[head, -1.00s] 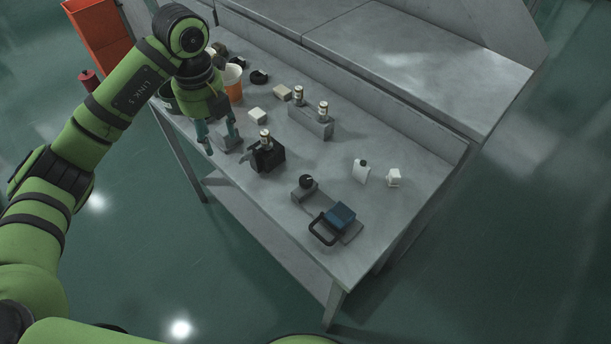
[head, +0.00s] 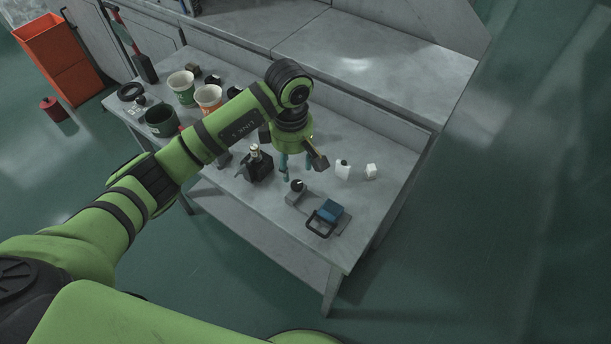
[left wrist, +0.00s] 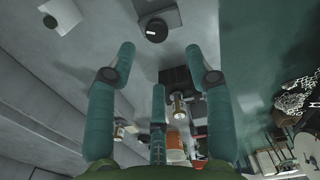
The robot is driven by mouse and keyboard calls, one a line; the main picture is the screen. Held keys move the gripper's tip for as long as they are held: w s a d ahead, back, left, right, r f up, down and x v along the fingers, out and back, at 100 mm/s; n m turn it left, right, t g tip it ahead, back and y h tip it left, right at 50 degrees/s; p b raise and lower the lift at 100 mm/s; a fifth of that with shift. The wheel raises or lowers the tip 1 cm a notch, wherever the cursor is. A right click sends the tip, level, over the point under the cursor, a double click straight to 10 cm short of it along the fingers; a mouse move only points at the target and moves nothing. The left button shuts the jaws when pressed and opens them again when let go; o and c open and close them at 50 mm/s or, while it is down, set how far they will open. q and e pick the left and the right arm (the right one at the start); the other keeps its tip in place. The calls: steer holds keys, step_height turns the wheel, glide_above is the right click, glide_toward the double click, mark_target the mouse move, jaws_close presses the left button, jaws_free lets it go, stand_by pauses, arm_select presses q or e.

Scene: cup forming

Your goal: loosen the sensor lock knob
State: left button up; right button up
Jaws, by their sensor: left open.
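A round black knob (head: 298,185) with a pale mark sits on a small grey block (head: 294,197) near the table's front edge. In the left wrist view the knob (left wrist: 156,31) shows at the top, beyond the fingertips. My left gripper (head: 295,170) is above the table, just behind the knob in the head view. Its teal fingers (left wrist: 160,62) are spread open, empty and apart from the knob. A black holder (head: 257,170) with a small upright cylinder (head: 255,152) stands left of the knob. My right gripper is not in view.
A blue block with a black loop handle (head: 329,211) lies right of the knob. A white bottle (head: 343,170) and a white cube (head: 371,171) stand behind it. Cups (head: 181,87) and a dark pot (head: 161,121) stand at the left. My left arm hides part of the table.

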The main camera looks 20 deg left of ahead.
mark_target(296, 183)
arm_select(q)
steer(key=shift+d+m, duration=0.25)
steer(key=shift+m, duration=0.15)
steer(key=shift+f, duration=0.3)
step_height(296, 183, down, 6)
steer(key=p, duration=0.2)
steer(key=shift+r+p, duration=0.15)
steer(key=shift+p, duration=0.15)
steer(key=shift+f, duration=0.45)
jaws_close()
